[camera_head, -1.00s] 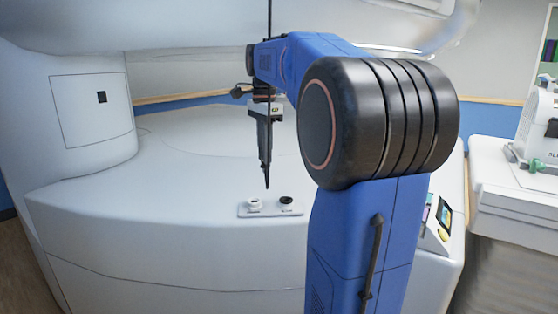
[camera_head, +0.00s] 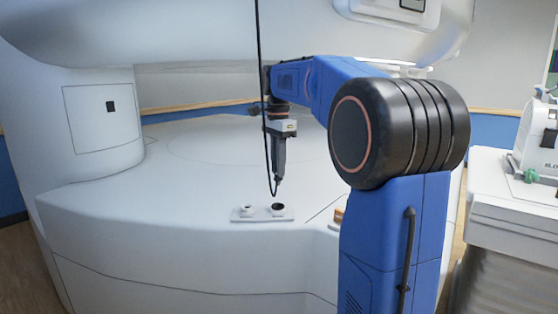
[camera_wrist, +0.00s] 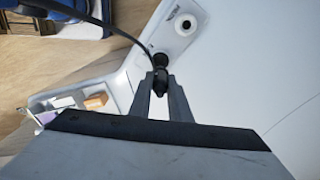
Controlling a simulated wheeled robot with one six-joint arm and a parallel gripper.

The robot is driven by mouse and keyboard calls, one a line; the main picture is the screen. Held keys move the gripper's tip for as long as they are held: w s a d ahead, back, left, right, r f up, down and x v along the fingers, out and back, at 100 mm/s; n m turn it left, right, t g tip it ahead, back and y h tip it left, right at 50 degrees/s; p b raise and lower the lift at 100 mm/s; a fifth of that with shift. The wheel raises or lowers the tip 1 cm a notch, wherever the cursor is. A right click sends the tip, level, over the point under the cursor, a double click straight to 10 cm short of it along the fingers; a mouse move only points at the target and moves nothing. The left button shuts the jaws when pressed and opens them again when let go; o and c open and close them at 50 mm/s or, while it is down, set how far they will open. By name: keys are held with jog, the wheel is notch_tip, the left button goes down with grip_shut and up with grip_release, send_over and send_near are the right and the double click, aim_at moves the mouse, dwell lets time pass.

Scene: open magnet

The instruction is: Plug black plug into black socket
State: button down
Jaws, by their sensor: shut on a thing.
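My gripper (camera_head: 278,182) points down and is shut on the black plug (camera_wrist: 160,84), whose black cable loops up to the left in the wrist view. In the head view the plug is small and hard to separate from the fingertips. The black socket (camera_head: 278,206) is on the right of a small pale panel (camera_head: 262,217), just below the fingertips, with a small gap showing. In the wrist view a dark round shape by the plug may be the black socket; I cannot tell whether they touch.
A white socket (camera_head: 248,210) sits left of the black one and also shows in the wrist view (camera_wrist: 185,25). The white magnet bed (camera_head: 190,190) around the panel is clear. An open tray (camera_wrist: 75,105) holds small items. The black cable (camera_head: 260,80) hangs from above.

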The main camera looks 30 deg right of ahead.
aim_at(278, 183)
jog(key=shift+f, duration=3.05)
jog(key=shift+f, duration=1.45)
jog(key=c, duration=1.6)
grip_release()
jog(key=shift+o, duration=0.2)
notch_tip(278, 183, up, 18)
jog(key=shift+f, duration=0.25)
jog(key=shift+a, duration=0.1)
